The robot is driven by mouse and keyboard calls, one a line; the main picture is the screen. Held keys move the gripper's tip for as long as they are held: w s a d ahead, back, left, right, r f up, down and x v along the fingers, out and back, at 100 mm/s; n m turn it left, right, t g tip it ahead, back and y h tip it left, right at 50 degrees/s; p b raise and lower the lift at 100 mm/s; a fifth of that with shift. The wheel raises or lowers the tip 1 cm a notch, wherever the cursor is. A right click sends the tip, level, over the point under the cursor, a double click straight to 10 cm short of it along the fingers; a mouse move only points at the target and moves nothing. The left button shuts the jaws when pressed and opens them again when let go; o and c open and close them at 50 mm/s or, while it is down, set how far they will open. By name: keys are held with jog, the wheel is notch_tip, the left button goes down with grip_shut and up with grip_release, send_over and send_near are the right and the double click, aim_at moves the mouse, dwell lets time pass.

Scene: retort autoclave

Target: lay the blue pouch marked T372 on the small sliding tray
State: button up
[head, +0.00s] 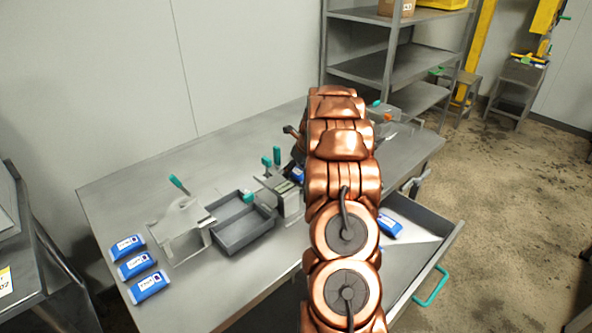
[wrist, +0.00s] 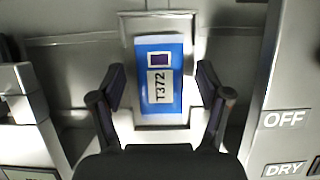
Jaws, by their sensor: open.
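The blue pouch marked T372 (wrist: 172,98) lies flat on a small pale rectangular tray (wrist: 132,24) with a raised rim in the wrist view. My gripper (wrist: 162,92) is open, with one dark finger on each side of the pouch and a gap showing on both sides. In the head view my arm hides the gripper. A bit of blue (head: 298,174) shows beside my arm, at a grey device on the table; I cannot tell whether it is the same pouch.
A panel marked OFF and DRY (wrist: 285,145) stands close at right in the wrist view. On the table (head: 105,195) are several blue pouches (head: 149,285), a grey bin (head: 243,235) and clamp-like fixtures (head: 181,230). An open drawer (head: 440,248) at right holds another blue pouch (head: 389,229).

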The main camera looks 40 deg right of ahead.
jog(key=b+v, duration=0.2)
jog(key=v, duration=1)
jog(key=a+r+n, duration=0.1)
jog(key=a+n, duration=0.1)
jog(key=a, duration=0.3)
jog(key=s+a+r+n, duration=0.1)
jog(key=a+n, duration=0.2)
jog(key=a, duration=0.2)
jog(key=a+r+n+g, duration=0.1)
jog(key=a+n, duration=0.2)
jog(key=a, duration=0.2)
jog(key=shift+s+a+y, duration=0.2)
jog(key=shift+a+y, duration=0.1)
jog(key=shift+y, duration=0.1)
jog(key=s+a+n+g, duration=0.1)
jog(key=s+a+n, duration=0.4)
jog(key=a, duration=0.3)
jog(key=s+a+n+g, duration=0.1)
jog(key=s+a+n, duration=0.4)
jog(key=a, duration=0.4)
jog(key=s+a+f+n+g, duration=0.1)
jog(key=s+a+n, duration=0.4)
jog(key=s+n, duration=0.4)
jog(key=s+a+f+n+g, duration=0.1)
jog(key=s+a+n, duration=0.5)
jog(key=s, duration=0.8)
jog(key=n+g, duration=0.1)
jog(key=n, duration=0.2)
jog(key=shift+a+f+h, duration=0.2)
jog(key=shift+f+h, duration=0.2)
